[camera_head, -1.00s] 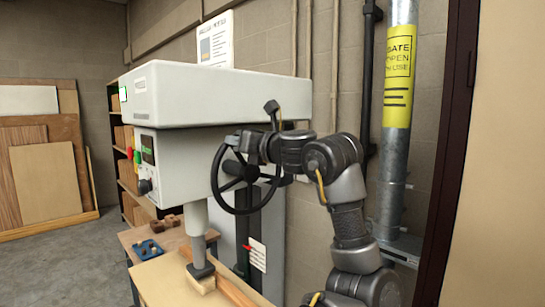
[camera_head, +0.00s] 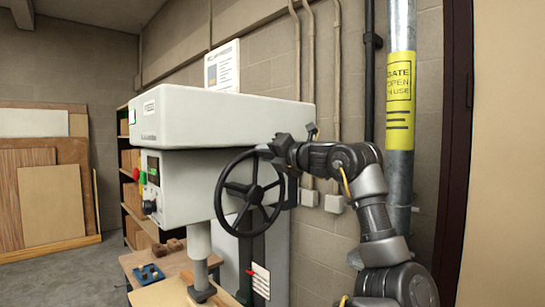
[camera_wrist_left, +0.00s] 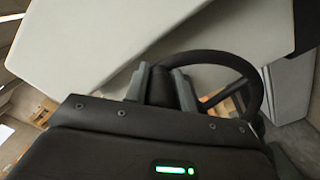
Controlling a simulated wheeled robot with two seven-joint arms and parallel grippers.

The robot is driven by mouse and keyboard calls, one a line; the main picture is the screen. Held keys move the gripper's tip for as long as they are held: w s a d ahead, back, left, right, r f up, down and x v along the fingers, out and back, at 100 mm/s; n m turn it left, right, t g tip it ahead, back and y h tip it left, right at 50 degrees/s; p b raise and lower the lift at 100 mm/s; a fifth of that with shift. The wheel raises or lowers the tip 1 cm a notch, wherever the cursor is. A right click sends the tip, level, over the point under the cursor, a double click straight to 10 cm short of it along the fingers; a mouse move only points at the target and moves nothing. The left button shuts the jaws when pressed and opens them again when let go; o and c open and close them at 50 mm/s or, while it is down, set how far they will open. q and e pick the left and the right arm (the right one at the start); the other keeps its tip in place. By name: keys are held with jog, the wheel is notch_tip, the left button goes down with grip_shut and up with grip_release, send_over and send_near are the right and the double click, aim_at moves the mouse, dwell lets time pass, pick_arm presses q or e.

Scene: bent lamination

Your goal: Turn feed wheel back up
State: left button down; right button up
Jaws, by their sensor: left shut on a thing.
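The black spoked feed wheel (camera_head: 223,205) stands on the side of the grey-white press (camera_head: 215,118). My left gripper (camera_head: 270,151) is shut on the wheel at the top of its rim, slightly right of the hub. In the left wrist view, the fingers (camera_wrist_left: 162,88) close around a dark part of the wheel, and the curved rim (camera_wrist_left: 240,66) runs off to the right. Below the press head, the grey ram (camera_head: 200,240) ends in a dark foot (camera_head: 202,294) near the frame's bottom edge. Its contact below is hard to tell. My right gripper is not in view.
A bench (camera_head: 160,294) under the press carries a blue item (camera_head: 149,274) and brown blocks. A grey pipe (camera_head: 399,130) with a yellow sign stands right of the arm. Wood panels (camera_head: 50,205) lean at the far left. Grey floor is open between.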

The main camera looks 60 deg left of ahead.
pick_arm(q)
jog(key=shift+w, duration=0.2)
dwell(0.4)
jog(key=c, duration=1.4)
grip_release()
jog(key=shift+w, duration=0.1)
jog(key=shift+o, duration=1.2)
jog(key=shift+w+a+f, duration=0.1)
